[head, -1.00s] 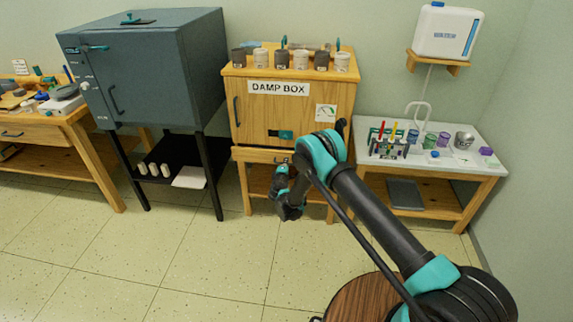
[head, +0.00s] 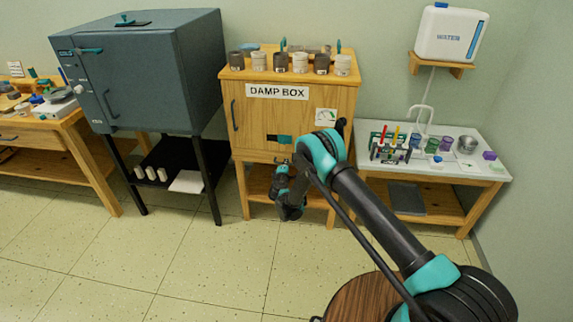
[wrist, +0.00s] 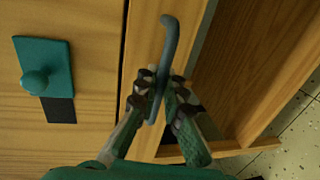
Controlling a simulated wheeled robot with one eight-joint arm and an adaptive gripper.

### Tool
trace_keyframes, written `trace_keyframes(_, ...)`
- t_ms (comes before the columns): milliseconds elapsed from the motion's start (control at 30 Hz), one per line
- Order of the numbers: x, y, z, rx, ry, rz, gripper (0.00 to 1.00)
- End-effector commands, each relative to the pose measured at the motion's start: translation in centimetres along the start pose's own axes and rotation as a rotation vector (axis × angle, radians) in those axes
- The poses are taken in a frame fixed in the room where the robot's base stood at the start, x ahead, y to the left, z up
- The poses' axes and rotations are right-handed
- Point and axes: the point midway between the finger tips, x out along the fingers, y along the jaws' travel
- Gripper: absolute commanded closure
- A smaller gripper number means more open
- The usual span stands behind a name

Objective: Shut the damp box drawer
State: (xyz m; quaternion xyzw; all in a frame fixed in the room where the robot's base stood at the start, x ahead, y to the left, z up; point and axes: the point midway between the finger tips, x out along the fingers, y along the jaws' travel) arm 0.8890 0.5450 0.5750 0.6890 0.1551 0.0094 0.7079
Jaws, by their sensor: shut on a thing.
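The damp box (head: 300,112) is a wooden cabinet with a "DAMP BOX" label, standing on a wooden stand. Its drawer (head: 252,157) is a narrow wooden front just below the cabinet. In the wrist view the drawer front (wrist: 142,50) is a wooden strip beside the cabinet door, with a thin dark gap between them. My gripper (wrist: 161,88) is shut on the drawer's grey-blue bar handle (wrist: 168,45). In the head view my wrist hides the handle and part of the drawer front. I cannot tell exactly how far the drawer stands out.
A teal knob plate (wrist: 43,65) is on the cabinet door beside the drawer. Several cups (head: 300,63) stand on top. A grey kiln (head: 150,75) is at the left and a side table (head: 470,172) at the right. The floor (head: 200,265) in front is clear.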

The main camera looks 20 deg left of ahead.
Motion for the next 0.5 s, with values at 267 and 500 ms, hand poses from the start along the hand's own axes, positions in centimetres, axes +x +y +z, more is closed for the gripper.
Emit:
trace_keyframes(267,0.37,0.22,-0.05,0.000,0.002,0.002,0.81)
trace_keyframes(500,0.29,0.17,-0.03,0.000,0.002,0.002,0.70)
